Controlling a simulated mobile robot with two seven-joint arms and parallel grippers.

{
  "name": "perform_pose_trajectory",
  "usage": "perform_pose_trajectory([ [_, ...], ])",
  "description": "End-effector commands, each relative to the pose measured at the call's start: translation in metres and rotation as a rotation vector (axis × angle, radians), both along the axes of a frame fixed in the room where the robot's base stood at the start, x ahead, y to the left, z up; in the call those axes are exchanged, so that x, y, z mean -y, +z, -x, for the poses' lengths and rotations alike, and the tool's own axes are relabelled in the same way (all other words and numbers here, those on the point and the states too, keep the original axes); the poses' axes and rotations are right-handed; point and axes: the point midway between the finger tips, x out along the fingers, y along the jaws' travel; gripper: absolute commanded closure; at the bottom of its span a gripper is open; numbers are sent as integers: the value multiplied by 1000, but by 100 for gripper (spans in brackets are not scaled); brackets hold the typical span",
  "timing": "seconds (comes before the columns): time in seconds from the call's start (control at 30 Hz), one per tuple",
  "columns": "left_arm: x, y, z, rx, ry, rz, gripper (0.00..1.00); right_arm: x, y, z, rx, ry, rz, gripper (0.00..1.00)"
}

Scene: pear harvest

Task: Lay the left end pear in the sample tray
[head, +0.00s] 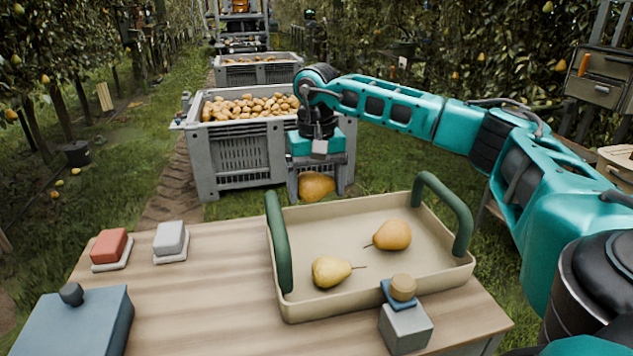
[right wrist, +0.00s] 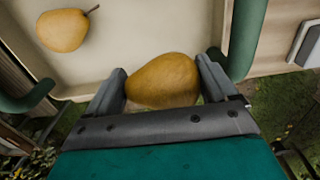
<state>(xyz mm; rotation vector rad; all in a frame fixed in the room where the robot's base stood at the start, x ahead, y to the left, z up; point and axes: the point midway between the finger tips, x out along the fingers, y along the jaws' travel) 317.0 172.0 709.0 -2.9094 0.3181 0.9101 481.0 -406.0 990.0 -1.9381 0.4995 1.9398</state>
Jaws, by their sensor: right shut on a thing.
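My right gripper (head: 316,182) is shut on a brownish-yellow pear (head: 317,187), with a finger on each side of it. The held pear (right wrist: 163,80) also shows between the fingers in the right wrist view. In the head view it hangs just above the far rim of the beige sample tray (head: 333,217), near the left green handle. Two pears lie in the tray: a brown-yellow one (head: 392,235) right of the middle and a yellower one (head: 331,271) at the front left. My left gripper is in neither view.
The tray stands on a wooden table (head: 215,300). A grey block with a round knob (head: 405,326) stands at its front wall. A red block (head: 109,246), a white block (head: 171,239) and a blue box (head: 85,325) are on the left. Pear-filled bins (head: 235,150) stand behind.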

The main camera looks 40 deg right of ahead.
Motion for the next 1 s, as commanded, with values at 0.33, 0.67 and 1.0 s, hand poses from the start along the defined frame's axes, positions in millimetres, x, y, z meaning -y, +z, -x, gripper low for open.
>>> perform_pose_trajectory([
  [0.33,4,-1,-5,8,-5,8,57,0,-19,0,3,0,-1,50],
  [0.67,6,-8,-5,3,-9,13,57,0,-35,0,1,0,0,50],
  [1.0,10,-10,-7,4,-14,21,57,0,-52,0,2,0,0,50],
])
